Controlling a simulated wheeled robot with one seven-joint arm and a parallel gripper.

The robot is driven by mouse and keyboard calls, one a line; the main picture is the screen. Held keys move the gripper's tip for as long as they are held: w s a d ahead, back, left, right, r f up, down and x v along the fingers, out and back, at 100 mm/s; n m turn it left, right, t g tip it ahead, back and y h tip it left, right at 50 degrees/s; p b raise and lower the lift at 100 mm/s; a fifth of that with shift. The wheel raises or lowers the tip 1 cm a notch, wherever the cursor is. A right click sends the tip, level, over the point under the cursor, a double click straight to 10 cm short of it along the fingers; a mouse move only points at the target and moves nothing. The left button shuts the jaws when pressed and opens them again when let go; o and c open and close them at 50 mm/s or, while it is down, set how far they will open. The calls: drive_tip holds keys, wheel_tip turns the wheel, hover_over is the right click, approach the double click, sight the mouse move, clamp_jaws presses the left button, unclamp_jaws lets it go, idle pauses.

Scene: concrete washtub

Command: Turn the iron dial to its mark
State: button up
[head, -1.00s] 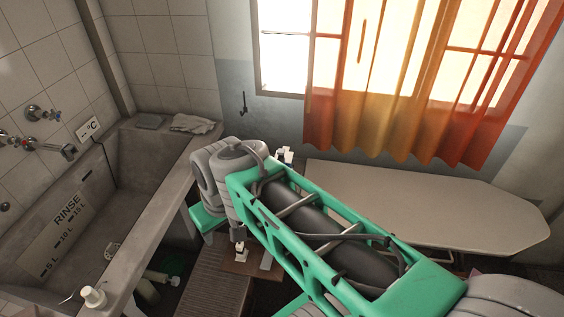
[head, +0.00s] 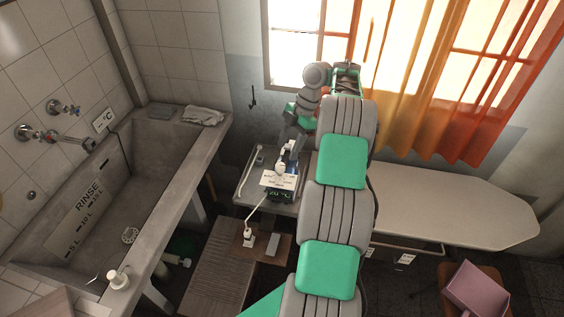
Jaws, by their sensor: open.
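A small white and dark-blue object that looks like the iron (head: 289,152) stands on the metal rest at the left end of the ironing board (head: 440,200). Its dial and mark are too small to make out. A white card with print (head: 287,183) and a dark box with a lit temperature display (head: 281,196) sit just in front of it. My gripper (head: 292,138) points down just above the iron, small and dark in the head view. It is open and holds nothing that I can see. I cannot tell whether it touches the iron.
A concrete washtub (head: 165,235) fills the left, with taps above it. A white plug (head: 249,236) with a cord lies on a low wooden surface. An orange curtain (head: 400,100) hangs behind the board. A pink box (head: 477,289) sits at the lower right. The board top is clear.

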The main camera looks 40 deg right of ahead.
sight(280, 165)
drive_tip(key=b+x, duration=0.4)
drive_tip(key=x, duration=0.2)
drive_tip(key=shift+a+f+b, duration=0.15)
drive_tip(key=shift+f+b, duration=0.2)
drive_tip(key=shift+b, duration=0.05)
clamp_jaws()
